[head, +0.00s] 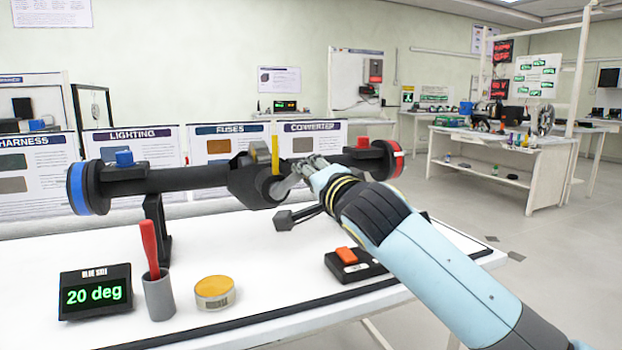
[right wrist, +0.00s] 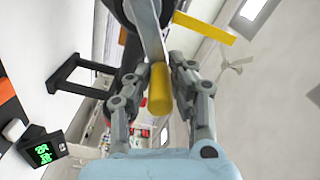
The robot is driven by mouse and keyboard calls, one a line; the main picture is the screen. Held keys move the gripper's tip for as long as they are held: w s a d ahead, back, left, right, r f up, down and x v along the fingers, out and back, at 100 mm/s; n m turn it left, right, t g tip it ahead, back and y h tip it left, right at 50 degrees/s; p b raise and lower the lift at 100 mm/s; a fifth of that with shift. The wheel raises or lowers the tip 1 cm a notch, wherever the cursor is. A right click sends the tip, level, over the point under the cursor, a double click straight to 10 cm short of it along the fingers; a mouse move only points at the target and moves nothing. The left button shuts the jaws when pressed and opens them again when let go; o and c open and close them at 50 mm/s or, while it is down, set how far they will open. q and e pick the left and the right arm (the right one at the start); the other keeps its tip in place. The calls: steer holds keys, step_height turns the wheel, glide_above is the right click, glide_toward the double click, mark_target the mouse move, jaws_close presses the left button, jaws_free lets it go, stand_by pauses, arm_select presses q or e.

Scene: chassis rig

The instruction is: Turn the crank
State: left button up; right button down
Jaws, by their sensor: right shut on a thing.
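The crank's grey arm (head: 287,185) sits at the front of the dark central hub (head: 248,181) on a horizontal black axle. The crank's yellow handle (right wrist: 160,90) lies between the fingers of my right gripper (right wrist: 158,84) in the right wrist view. The gripper is shut on this handle. In the head view my right gripper (head: 307,166) reaches in from the lower right and hides the handle. A yellow upright tab (head: 275,154) stands on top of the hub. My left gripper is not in view.
The axle has a blue end (head: 76,188) at left and a red end (head: 396,160) at right. A display (head: 95,292) reads 20 deg. A grey cup (head: 158,295) with a red-handled tool, a yellow-topped tin (head: 214,293) and a black box with an orange switch (head: 347,256) stand on the white table.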

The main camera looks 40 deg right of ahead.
steer(key=shift+f, duration=0.15)
steer(key=c, duration=1.2)
jaws_free()
steer(key=shift+d, duration=0.1)
steer(key=shift+o, duration=0.2)
steer(key=v, duration=1.2)
